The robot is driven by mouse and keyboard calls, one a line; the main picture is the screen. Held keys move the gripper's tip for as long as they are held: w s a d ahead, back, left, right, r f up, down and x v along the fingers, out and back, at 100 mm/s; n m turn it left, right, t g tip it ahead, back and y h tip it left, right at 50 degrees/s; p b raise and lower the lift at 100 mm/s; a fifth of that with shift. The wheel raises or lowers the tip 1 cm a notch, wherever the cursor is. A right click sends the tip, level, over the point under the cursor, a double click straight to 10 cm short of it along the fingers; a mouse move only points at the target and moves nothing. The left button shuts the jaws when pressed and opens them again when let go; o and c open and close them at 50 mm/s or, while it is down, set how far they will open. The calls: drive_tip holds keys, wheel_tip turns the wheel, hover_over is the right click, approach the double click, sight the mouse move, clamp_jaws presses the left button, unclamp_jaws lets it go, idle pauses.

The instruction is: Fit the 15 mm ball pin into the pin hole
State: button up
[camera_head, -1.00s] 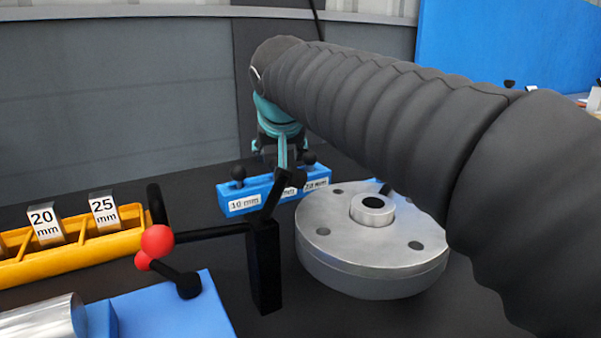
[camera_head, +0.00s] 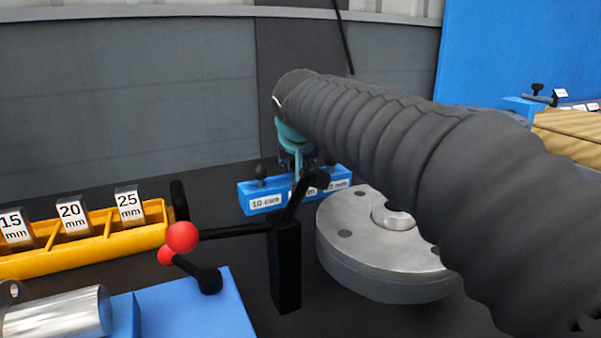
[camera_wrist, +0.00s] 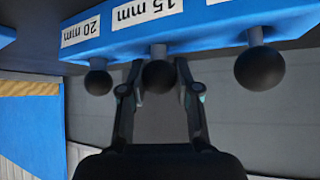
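The blue pin rack (camera_head: 262,198) stands at the back of the table with black ball pins in it. Its 10 mm label is readable in the head view. In the wrist view the 15 mm ball pin (camera_wrist: 160,76) sits in the rack, its black ball between the two fingertips of my gripper (camera_wrist: 160,84). The fingers are apart, one on each side of the ball; no clear grip shows. In the head view my gripper (camera_head: 297,170) is over the rack, partly hidden. The grey flanged shell (camera_head: 380,275) stands right of it, with small flange holes (camera_head: 344,234); my arm covers part.
A black post with red-knobbed handles (camera_head: 285,265) stands in front of the rack. A yellow tray (camera_head: 100,250) with 15, 20 and 25 mm blocks is at the left. A blue fixture with a metal cylinder (camera_head: 58,314) is at front left. Neighbouring ball pins (camera_wrist: 98,82) flank the gripper closely.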

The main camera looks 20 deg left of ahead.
clamp_jaws()
wheel_tip(320, 180, up, 10)
drive_tip(key=shift+p, duration=0.95)
